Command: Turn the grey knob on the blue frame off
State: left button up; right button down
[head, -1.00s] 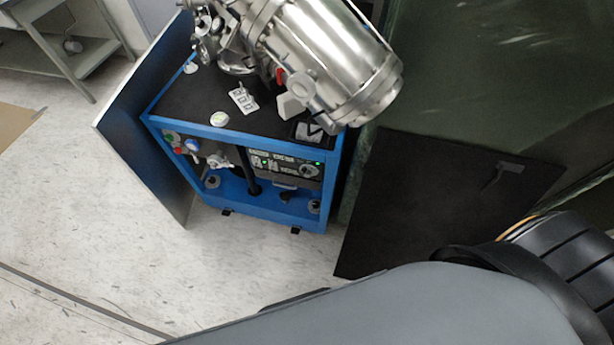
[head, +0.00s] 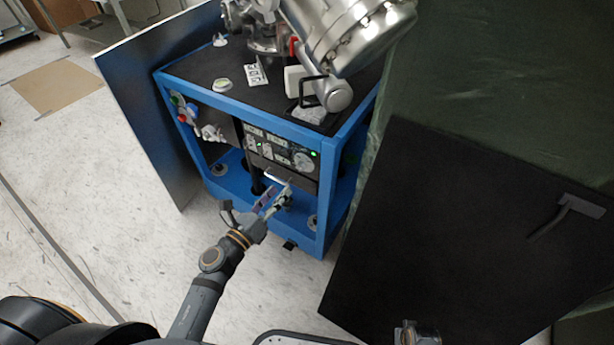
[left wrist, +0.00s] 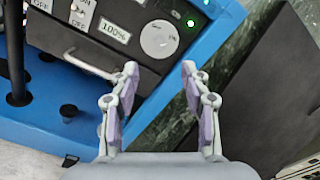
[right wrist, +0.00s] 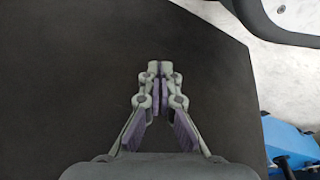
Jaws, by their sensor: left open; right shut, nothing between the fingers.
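The blue frame (head: 235,190) is a box-shaped cart with a dark control panel in its open front. The round grey knob (head: 303,160) sits at the right of that panel beside a lit green light; it also shows in the left wrist view (left wrist: 158,39), right of a "100%" label. My left gripper (head: 276,192) is open and empty in front of the frame, below the knob. In the left wrist view the knob appears beyond and between its fingertips (left wrist: 160,72), apart from them. My right gripper (right wrist: 161,68) is shut and empty over a dark panel.
A metal handle (left wrist: 85,62) juts from the panel's lower part, left of the left fingers. A large steel vessel (head: 350,30) stands on top. A grey side panel (head: 140,110) leans at left, and a black board (head: 430,230) at right. The floor in front is clear.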

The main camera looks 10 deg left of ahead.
aim_at(299, 168)
pick_arm(q)
jog(key=p+x, duration=0.1)
jog(key=x, duration=0.8)
jog(key=shift+w, duration=0.2)
jog(key=shift+w+d, duration=0.15)
jog(key=shift+w, duration=0.2)
pick_arm(e)
jog(key=shift+s+d+f, duration=0.2)
jog(key=shift+s+f, duration=0.25)
jog(key=shift+f, duration=0.15)
jog(key=shift+s+d+f, duration=0.2)
jog(key=shift+s+f, duration=0.25)
jog(key=shift+f, duration=0.15)
pick_arm(q)
grip_shut()
